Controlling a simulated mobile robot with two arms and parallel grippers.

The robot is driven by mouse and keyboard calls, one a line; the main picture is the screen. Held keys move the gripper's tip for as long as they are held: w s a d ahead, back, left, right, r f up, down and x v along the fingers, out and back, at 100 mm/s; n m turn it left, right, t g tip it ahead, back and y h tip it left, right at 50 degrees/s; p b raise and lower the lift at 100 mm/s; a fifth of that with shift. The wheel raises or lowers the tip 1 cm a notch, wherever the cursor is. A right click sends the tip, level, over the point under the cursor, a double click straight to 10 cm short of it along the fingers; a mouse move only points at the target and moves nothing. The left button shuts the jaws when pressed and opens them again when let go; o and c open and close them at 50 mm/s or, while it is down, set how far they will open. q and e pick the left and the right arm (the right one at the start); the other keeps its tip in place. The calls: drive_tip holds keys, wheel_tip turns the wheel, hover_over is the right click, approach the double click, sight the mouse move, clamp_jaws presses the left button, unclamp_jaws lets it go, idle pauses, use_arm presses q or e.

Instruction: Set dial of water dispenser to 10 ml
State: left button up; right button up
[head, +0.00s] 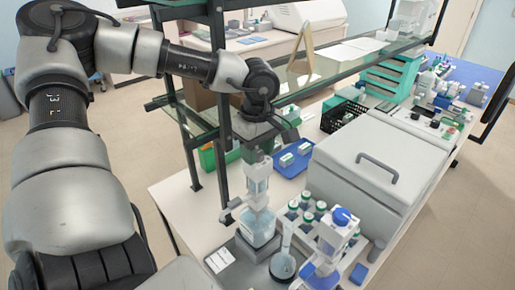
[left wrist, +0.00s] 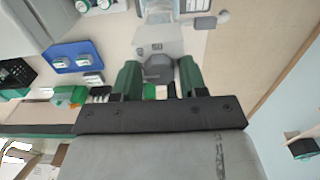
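A bottle-top dispenser (head: 258,222) with a clear upper cylinder stands upright near the front of the bench. A second dispenser (head: 335,232) with a blue top stands to its right. I cannot tell which one holds water, and no dial reading is legible. My left gripper (head: 258,145) points down above the clear dispenser. In the left wrist view its green fingers (left wrist: 158,78) are apart, with a dark grey part of a device (left wrist: 158,48) showing beyond and between them. I cannot tell whether they touch it. My right gripper is not in view.
A blue tray (head: 291,160) and a black basket (head: 342,115) lie further back. A glass shelf on dark posts (head: 190,150) rises close to my left arm.

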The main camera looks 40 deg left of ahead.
use_arm(q)
drive_tip(key=c, duration=0.6)
drive_tip(key=shift+f+b, duration=0.1)
drive_tip(key=shift+b, duration=0.4)
drive_tip(key=n+b, duration=0.7)
drive_tip(key=b, duration=0.3)
drive_tip(key=shift+f, duration=0.15)
drive_tip(key=n+b, duration=0.2)
drive_tip(key=n, duration=0.1)
drive_tip(key=n+b, duration=0.2)
drive_tip(key=shift+n, duration=0.4)
drive_tip(key=n+b, duration=0.1)
drive_tip(key=n, duration=0.2)
drive_tip(key=n+b, duration=0.1)
drive_tip(key=n, duration=0.1)
drive_tip(key=shift+r+b, duration=0.25)
drive_tip(key=shift+b, duration=0.1)
drive_tip(key=o, duration=0.9)
